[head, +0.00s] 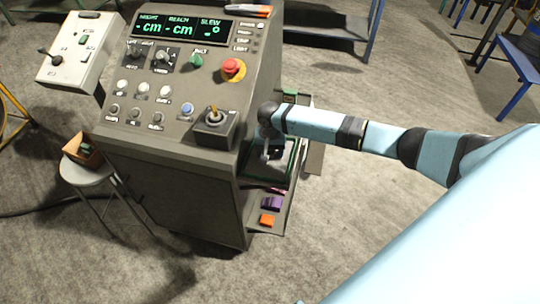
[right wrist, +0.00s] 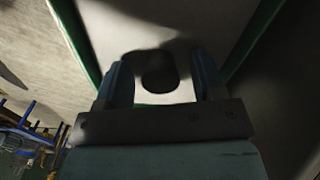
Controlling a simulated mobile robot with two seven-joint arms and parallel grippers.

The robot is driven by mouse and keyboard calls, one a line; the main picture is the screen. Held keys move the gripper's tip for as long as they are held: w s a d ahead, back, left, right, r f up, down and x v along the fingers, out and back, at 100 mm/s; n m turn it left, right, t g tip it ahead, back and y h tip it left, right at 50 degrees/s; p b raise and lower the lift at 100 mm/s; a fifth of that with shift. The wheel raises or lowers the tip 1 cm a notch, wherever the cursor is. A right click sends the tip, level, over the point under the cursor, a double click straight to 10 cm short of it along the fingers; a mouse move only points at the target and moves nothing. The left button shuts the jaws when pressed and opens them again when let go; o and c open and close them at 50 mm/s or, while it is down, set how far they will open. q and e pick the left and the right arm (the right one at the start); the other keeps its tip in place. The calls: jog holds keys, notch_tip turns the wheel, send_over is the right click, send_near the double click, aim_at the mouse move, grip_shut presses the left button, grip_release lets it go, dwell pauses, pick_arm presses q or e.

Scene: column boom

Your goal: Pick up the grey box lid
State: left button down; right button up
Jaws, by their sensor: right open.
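The grey box lid (right wrist: 215,25) fills much of the right wrist view, with green edges along both sides. A dark rounded shape (right wrist: 157,72), which looks like its knob, lies between the fingers. In the head view the lid (head: 276,168) is on the side of the console, partly hidden by my right gripper (head: 272,153). My right gripper also shows in the right wrist view (right wrist: 162,82); its two fingers are apart, one on each side of the dark shape. I cannot tell whether they touch it. My left gripper is out of view.
The control console (head: 180,190) stands just left of my right gripper, with a joystick (head: 213,118) and a red button (head: 233,69) on top. Purple (head: 272,203) and orange (head: 267,219) items sit on a low side shelf. A stool (head: 88,172) stands at left.

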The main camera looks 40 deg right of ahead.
jog(key=c, duration=1)
jog(key=shift+c, duration=0.2)
notch_tip(320, 180, up, 20)
